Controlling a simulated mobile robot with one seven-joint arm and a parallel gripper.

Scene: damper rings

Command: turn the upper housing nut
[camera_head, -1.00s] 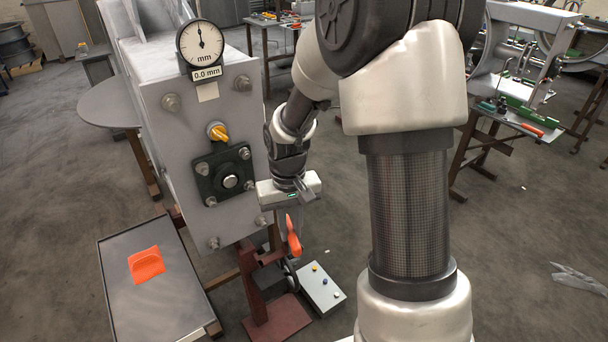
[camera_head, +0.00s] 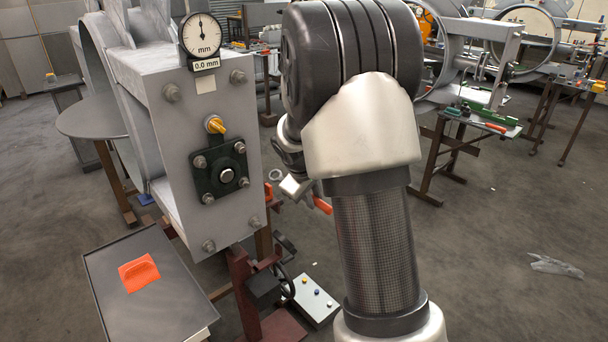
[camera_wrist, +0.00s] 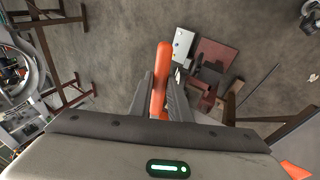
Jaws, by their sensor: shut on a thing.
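The dark green square housing (camera_head: 221,172) is on the front of the grey machine block, with a nut near each corner and a round boss in the middle. Its upper nuts are an upper left nut (camera_head: 200,162) and an upper right nut (camera_head: 240,147); I cannot tell which the task means. My gripper (camera_wrist: 160,92) is shut on an orange-handled tool (camera_wrist: 162,70). In the head view the tool (camera_head: 322,205) shows only partly, right of the housing and apart from it. My arm hides most of the gripper there; the tool's working end is not clear.
A dial gauge (camera_head: 202,36) reading 0.0 mm tops the block, above a yellow fitting (camera_head: 216,125). An orange piece (camera_head: 138,272) lies on the grey tray table (camera_head: 180,300). A white button box (camera_head: 316,300) stands low beside a red stand (camera_head: 240,275). Floor at right is mostly clear.

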